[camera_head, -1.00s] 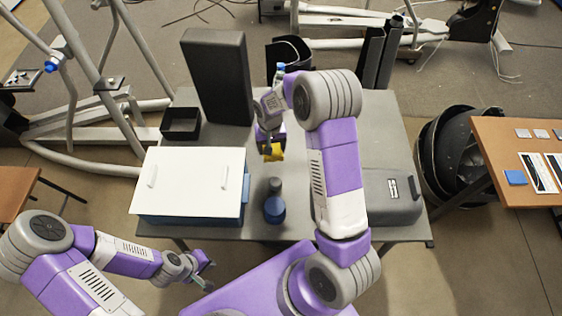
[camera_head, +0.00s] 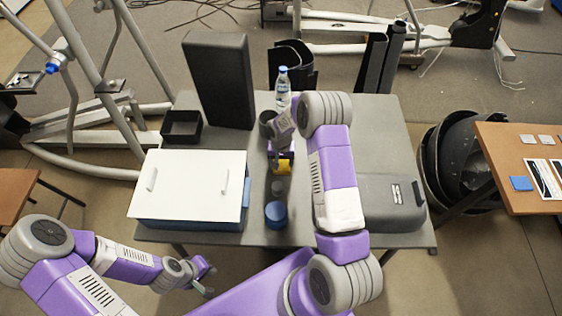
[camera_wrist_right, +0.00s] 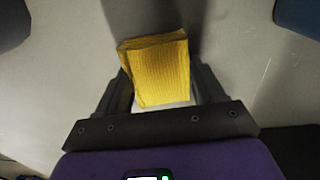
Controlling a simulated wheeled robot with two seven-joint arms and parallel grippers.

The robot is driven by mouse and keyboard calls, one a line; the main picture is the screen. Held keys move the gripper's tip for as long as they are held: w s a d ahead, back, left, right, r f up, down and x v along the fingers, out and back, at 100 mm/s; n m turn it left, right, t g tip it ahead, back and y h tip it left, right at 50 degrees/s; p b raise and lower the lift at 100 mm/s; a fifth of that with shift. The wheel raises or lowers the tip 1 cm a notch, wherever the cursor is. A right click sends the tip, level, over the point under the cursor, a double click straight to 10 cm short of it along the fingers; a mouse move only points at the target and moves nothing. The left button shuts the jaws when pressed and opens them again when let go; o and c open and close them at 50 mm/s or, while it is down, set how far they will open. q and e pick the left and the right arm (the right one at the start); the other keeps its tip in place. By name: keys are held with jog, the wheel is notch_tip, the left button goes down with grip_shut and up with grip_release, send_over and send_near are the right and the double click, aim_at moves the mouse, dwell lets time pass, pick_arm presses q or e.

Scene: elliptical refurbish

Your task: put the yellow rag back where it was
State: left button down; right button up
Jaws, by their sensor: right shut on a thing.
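The yellow rag (camera_head: 281,167) is a small folded block in the middle of the grey table (camera_head: 385,125). In the right wrist view the rag (camera_wrist_right: 158,72) sits between the two dark fingers, with the table surface beyond it. My right gripper (camera_wrist_right: 160,88) is shut on it; in the head view this gripper (camera_head: 280,159) points down over the table and partly hides the rag. I cannot tell whether the rag touches the table. My left gripper (camera_head: 208,279) is empty, its fingers apart, low in front of the table.
A white-lidded blue box (camera_head: 190,185) stands left of the rag, a grey case (camera_head: 385,203) right. A blue round item (camera_head: 276,213) is in front. Behind are a water bottle (camera_head: 283,82), a tall dark box (camera_head: 219,82) and a black tray (camera_head: 181,125).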

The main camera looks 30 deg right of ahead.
jog(key=shift+f, duration=0.15)
jog(key=o, duration=0.9)
jog(key=shift+o, duration=0.2)
jog(key=shift+r, duration=0.35)
notch_tip(320, 180, up, 12)
jog(key=p, duration=0.1)
jog(key=shift+f+p, duration=0.15)
jog(key=shift+p, duration=0.15)
